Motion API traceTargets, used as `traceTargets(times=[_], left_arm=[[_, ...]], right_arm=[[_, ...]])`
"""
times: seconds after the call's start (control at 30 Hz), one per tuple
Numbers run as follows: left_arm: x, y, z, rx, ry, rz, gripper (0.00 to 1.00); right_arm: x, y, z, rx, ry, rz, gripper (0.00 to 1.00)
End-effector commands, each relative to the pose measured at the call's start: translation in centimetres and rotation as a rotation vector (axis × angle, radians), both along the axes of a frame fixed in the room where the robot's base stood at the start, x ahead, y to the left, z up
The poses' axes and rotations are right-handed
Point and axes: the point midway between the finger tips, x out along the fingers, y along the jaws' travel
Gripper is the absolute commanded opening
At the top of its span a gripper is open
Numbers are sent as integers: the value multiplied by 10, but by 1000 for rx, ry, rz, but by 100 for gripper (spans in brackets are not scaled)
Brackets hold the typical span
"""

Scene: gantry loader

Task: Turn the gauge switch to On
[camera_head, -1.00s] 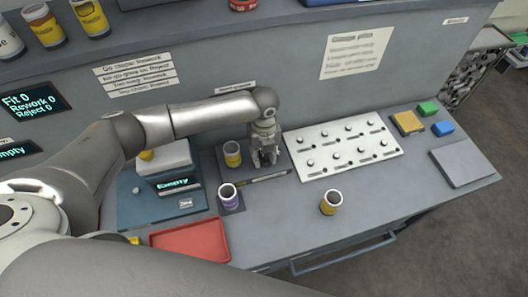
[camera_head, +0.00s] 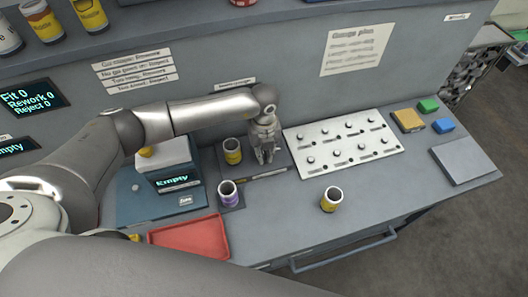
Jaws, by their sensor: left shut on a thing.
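My left gripper (camera_head: 265,158) points down at the back of the bench, over a dark mat. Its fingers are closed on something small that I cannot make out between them. I cannot pick out a switch marked On. A blue device (camera_head: 150,203) with a lit display reading "Empty" (camera_head: 173,182) stands to the left of the gripper, partly behind my left arm. A thin rod-like tool (camera_head: 262,176) lies just in front of the fingers. My right gripper is not in view.
A yellow cup (camera_head: 232,151) and a purple cup (camera_head: 228,193) stand close left of the gripper. A white panel with several knobs (camera_head: 345,170) lies to its right. Another yellow cup (camera_head: 331,199) stands in front, and a red tray (camera_head: 190,239) at front left.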

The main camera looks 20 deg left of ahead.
Motion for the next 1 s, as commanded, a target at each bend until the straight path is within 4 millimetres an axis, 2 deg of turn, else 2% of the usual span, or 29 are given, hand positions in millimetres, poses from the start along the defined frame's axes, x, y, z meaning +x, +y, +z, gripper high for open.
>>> traceTargets(times=[1.0], left_arm=[[1,0,-4,1,-3,-838,0]], right_arm=[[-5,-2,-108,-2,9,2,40]])
